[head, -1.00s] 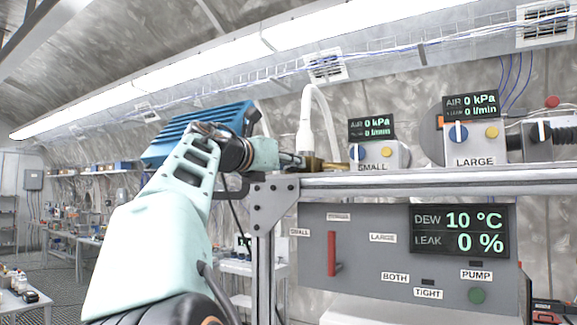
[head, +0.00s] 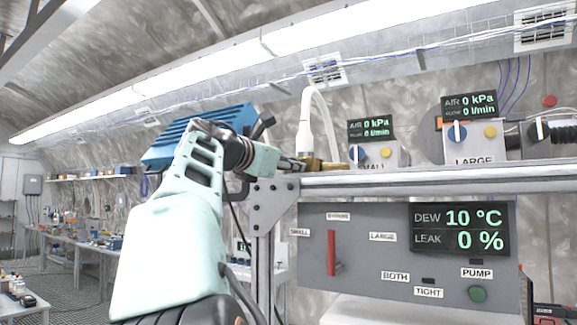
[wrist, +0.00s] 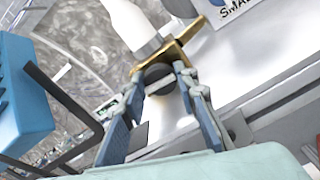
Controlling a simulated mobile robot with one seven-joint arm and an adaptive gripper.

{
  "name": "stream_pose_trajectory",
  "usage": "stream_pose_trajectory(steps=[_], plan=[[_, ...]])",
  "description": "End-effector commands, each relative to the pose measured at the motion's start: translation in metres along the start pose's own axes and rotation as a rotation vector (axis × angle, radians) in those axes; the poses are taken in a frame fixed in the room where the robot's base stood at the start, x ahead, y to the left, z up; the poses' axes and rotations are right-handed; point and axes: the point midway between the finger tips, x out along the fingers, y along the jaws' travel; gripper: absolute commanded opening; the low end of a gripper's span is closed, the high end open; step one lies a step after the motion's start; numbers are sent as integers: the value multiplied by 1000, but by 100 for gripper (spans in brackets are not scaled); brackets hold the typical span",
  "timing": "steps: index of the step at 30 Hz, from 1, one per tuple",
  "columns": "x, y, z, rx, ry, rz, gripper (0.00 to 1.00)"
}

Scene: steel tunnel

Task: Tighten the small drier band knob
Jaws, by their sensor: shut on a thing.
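The small drier band shows as a brass clamp (wrist: 178,50) at the lower end of a white fitting in the wrist view. In the head view the brass piece (head: 325,165) sits at the left end of the grey shelf, beside the box labelled SMALL. The dark round knob (wrist: 158,77) of the band lies between my fingertips in the wrist view. My gripper (wrist: 160,82) is shut on this knob, with one blue-grey finger on each side. In the head view my gripper (head: 293,163) reaches the band from the left; the knob cannot be made out there.
The white hose (head: 303,135) rises just above the band. The SMALL box (head: 392,153) and LARGE box (head: 472,149) stand on the shelf (head: 430,180). Below is a panel with a red lever (head: 331,253) and a display (head: 459,229) reading DEW 10 °C, LEAK 0 %.

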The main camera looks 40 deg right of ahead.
Motion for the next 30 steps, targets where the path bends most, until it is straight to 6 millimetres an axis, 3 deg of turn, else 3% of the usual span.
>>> stream_pose_trajectory(steps=[8, 9, 13, 23, 30], plan=[[0, 1, 3, 1, -4, 3, 3], [0, 1, 3, 1, -4, 3, 30], [0, 0, 2, 0, -3, 2, 44], [-1, 0, 1, 0, -1, 2, 45], [-15, 2, 0, -1, 2, 4, 45]])
